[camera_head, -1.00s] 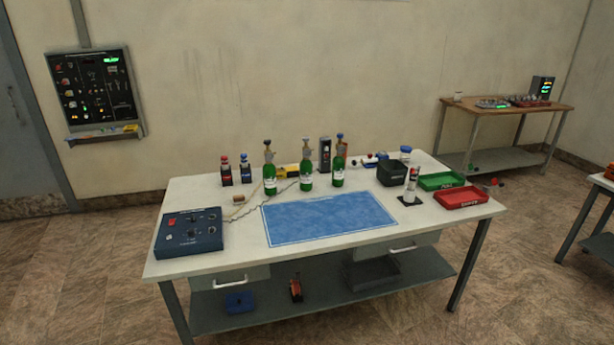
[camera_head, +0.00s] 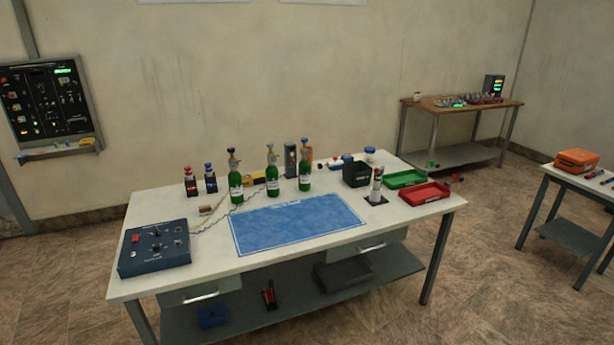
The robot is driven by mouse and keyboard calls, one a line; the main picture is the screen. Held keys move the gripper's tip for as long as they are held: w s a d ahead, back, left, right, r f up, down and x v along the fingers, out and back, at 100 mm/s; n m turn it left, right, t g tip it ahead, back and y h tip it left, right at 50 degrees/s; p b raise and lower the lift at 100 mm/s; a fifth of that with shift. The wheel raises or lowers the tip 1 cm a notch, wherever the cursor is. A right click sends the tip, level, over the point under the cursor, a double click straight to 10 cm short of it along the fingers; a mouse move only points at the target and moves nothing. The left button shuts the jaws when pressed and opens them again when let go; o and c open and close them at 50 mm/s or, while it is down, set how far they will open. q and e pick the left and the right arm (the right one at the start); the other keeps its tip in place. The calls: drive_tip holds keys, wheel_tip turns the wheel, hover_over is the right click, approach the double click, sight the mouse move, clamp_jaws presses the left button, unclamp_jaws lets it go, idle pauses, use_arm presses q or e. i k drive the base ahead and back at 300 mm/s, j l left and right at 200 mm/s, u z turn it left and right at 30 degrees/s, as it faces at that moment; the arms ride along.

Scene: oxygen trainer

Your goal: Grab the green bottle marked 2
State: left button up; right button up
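Three green bottles with white labels and valve tops stand upright in a row on the white table, behind the blue mat. They are the left bottle (camera_head: 235,182), the middle bottle (camera_head: 272,175) and the right bottle (camera_head: 304,172). The label marks are too small to read, so I cannot tell which is marked 2. Neither of my grippers is in view.
The white table (camera_head: 205,273) also holds a blue control box (camera_head: 154,250), the blue mat (camera_head: 296,224), a black bin (camera_head: 356,173), a green tray (camera_head: 405,179) and a red tray (camera_head: 425,194). A wooden table (camera_head: 462,106) stands back right. Floor in front is clear.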

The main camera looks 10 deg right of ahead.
sight(271, 177)
drive_tip(key=i+l+u, duration=0.25)
drive_tip(key=i, duration=0.35)
drive_tip(key=i+l+u, duration=0.25)
drive_tip(key=i, duration=0.35)
drive_tip(key=i+l+u, duration=0.25)
drive_tip(key=i, duration=0.35)
drive_tip(key=i+l+u, duration=0.25)
drive_tip(key=i+l, duration=0.2)
drive_tip(key=i, duration=0.05)
